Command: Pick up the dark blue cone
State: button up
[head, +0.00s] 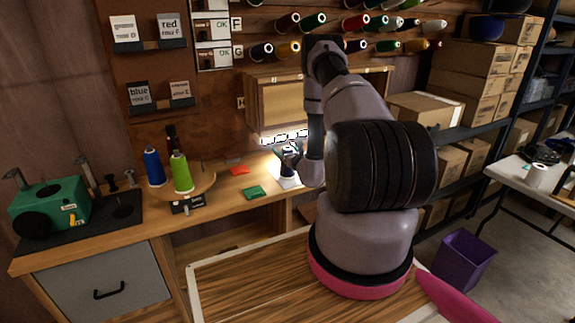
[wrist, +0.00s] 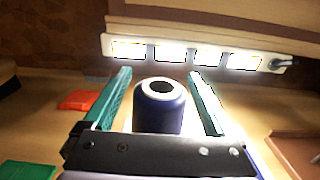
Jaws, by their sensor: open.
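A dark blue cone (wrist: 158,110) with a pale ring and dark hole on top stands upright in the middle of the wrist view. My gripper (wrist: 160,75) is open, with one green finger on each side of this cone. Gaps show between the cone and both fingers, and the black gripper bar hides its lower part. In the head view my gripper (head: 288,151) is at the lit back part of the bench, around the small dark cone (head: 287,174). Another blue cone (head: 153,167) stands at the left beside a green cone (head: 181,172).
A bright light strip (wrist: 185,52) runs behind the cone. An orange cloth (wrist: 79,100) and a green cloth (wrist: 27,170) lie to its left. A green machine (head: 50,205) sits at the bench's left end. Threads on pegs (head: 314,20) line the wall above.

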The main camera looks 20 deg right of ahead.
jog(key=shift+w, duration=0.1)
grip_shut()
jog(key=shift+r, duration=0.1)
notch_tip(320, 180, up, 10)
dwell(0.7)
